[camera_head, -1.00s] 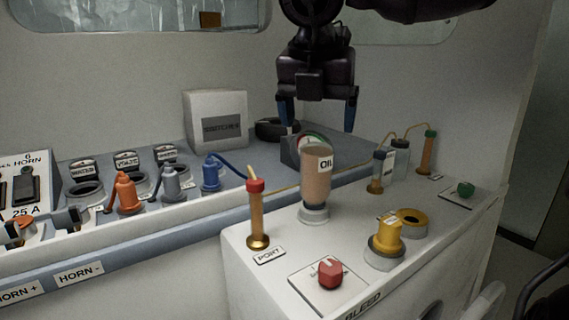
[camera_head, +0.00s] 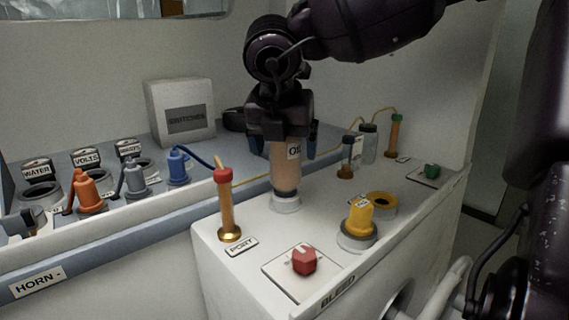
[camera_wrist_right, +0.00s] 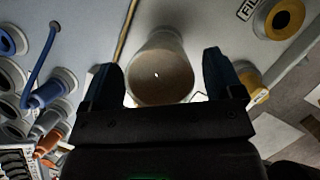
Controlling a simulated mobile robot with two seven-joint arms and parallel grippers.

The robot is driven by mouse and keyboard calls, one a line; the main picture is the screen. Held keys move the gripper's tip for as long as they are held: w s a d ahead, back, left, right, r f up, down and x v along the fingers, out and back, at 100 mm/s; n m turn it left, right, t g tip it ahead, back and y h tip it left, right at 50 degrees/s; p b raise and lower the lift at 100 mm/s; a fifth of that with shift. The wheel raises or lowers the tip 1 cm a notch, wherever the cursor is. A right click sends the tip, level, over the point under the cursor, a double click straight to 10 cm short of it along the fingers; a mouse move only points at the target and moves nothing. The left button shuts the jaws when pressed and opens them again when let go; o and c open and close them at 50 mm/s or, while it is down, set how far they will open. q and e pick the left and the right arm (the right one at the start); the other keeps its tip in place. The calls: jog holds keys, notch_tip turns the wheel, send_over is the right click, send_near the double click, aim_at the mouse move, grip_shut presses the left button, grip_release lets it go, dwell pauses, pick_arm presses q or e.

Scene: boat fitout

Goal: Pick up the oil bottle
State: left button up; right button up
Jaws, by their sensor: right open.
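In the right wrist view the bottle (camera_wrist_right: 162,75) lies between the spread fingers (camera_wrist_right: 163,88), with a gap visible on both sides. My left gripper is not in view.
A red-capped tube (camera_head: 226,205) stands left of the bottle. A yellow plug (camera_head: 359,218), a red knob (camera_head: 304,261) and a green knob (camera_head: 431,171) are on the same top. A grey box (camera_head: 180,112) and coloured plugs (camera_head: 88,190) occupy the counter at left.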

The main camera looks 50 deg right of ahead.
jog(key=shift+d+f, duration=0.25)
jog(key=shift+f, duration=0.3)
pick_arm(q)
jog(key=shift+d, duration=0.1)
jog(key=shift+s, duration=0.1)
pick_arm(e)
jog(key=shift+c, duration=0.5)
jog(key=c, duration=1.1)
jog(key=shift+o, duration=0.2)
jog(key=shift+w+r, duration=0.15)
jog(key=shift+r, duration=0.35)
notch_tip(320, 180, up, 7)
jog(key=shift+r+p, duration=0.15)
jog(key=shift+p, duration=0.15)
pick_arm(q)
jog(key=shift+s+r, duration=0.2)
pick_arm(e)
notch_tip(320, 180, up, 12)
